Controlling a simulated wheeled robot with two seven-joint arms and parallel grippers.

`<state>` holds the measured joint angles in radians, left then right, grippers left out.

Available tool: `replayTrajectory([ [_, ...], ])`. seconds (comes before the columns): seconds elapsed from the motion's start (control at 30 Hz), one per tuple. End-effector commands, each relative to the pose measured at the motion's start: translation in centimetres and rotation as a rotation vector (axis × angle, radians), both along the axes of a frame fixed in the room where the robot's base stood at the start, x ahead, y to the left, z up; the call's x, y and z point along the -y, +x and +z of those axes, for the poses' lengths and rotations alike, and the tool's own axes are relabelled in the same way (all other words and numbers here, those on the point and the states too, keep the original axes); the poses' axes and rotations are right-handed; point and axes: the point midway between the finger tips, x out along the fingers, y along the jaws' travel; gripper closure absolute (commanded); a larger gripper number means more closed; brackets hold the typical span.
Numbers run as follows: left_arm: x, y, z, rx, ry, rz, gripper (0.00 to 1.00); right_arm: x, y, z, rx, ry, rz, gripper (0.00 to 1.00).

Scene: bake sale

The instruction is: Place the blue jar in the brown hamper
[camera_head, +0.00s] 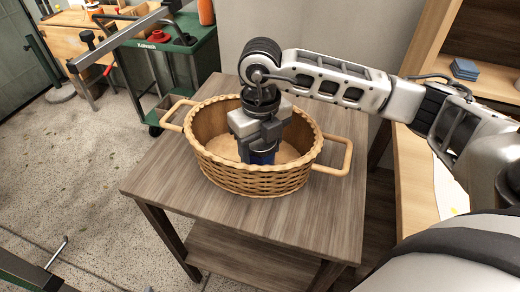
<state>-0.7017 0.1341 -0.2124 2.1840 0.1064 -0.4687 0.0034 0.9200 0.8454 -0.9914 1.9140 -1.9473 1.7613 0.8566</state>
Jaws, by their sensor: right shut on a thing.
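The brown hamper (255,183) is a woven oval basket with a handle at each end, standing on a wooden table. My right gripper (261,150) points down inside the hamper's opening, coming in from the upper right. It is shut on the blue jar (262,158), of which only a small blue part shows below the fingers. The gripper hides the rest of the jar. I cannot tell whether the jar touches the hamper's floor. My left gripper is not in view.
The small wooden table (190,190) has bare top around the hamper. A green tool cart (185,55) stands behind at the left. A wooden shelf unit (420,190) with a stack of blue items (465,69) is on the right. Open speckled floor (90,190) lies left.

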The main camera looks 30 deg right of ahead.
Motion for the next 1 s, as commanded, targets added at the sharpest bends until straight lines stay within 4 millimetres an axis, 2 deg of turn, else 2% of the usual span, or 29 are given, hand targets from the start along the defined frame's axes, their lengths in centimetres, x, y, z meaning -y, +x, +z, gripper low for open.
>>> replayTrajectory([
  [0.1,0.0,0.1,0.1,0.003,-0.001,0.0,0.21,0.0,0.0,-1.0,0.0,0.001,0.001,0.68],
  [0.4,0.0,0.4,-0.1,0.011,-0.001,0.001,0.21,-0.1,0.0,-1.3,0.002,0.001,0.002,0.68],
  [0.43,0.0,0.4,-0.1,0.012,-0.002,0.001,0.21,-0.1,0.0,-1.4,0.001,0.001,0.002,0.4],
  [0.5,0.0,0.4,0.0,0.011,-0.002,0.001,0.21,-0.1,0.0,-1.2,0.001,0.001,0.002,0.21],
  [0.8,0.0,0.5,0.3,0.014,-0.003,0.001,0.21,-0.1,0.0,-1.0,0.001,0.001,0.002,0.21],
  [0.9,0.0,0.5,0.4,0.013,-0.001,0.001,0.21,-0.1,0.1,-0.4,0.004,0.001,0.002,0.21],
  [1.0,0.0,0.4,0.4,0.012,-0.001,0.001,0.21,-0.1,0.1,1.1,0.006,0.002,0.002,0.21],
])
